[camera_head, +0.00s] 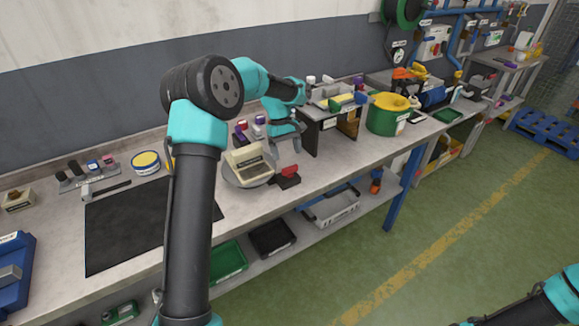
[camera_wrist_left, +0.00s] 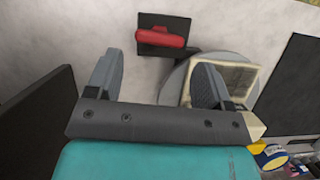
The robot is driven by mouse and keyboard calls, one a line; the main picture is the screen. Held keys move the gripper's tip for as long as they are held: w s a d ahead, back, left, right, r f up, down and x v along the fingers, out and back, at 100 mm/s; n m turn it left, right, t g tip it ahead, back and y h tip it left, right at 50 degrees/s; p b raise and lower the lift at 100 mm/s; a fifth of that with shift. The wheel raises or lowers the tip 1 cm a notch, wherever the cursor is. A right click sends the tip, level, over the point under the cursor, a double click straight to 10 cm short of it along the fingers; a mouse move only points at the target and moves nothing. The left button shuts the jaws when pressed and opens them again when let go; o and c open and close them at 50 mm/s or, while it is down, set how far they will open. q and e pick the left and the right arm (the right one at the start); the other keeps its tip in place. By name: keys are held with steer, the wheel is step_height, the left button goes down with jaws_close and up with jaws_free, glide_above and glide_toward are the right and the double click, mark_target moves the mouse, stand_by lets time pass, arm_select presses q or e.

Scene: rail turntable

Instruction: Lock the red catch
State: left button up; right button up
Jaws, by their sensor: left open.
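The red catch (camera_head: 289,171) sits on a small black base at the right edge of the round grey turntable (camera_head: 232,181). In the left wrist view the red catch (camera_wrist_left: 160,37) is a red bar lying across its black base (camera_wrist_left: 151,20). A beige block (camera_head: 248,160) with a dark label stands on the turntable. My left gripper (camera_head: 284,134) is above the bench behind the catch. In the left wrist view its spread fingers (camera_wrist_left: 156,72) are open and empty, with the catch beyond them. The turntable is partly hidden by the right finger there. My right gripper is out of view.
A dark stand (camera_head: 330,130) holding trays is just right of the catch. A green and yellow tub (camera_head: 388,114) stands beyond it. A black mat (camera_head: 130,225) covers the bench at left. Several small bottles stand behind the turntable. Bare bench lies in front of the catch.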

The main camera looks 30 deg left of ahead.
mark_target(290, 171)
arm_select(q)
steer(key=x, duration=0.5)
steer(key=shift+s+d+f, duration=0.1)
steer(key=shift+d+f, duration=0.05)
steer(key=shift+f, duration=0.2)
steer(key=c, duration=0.6)
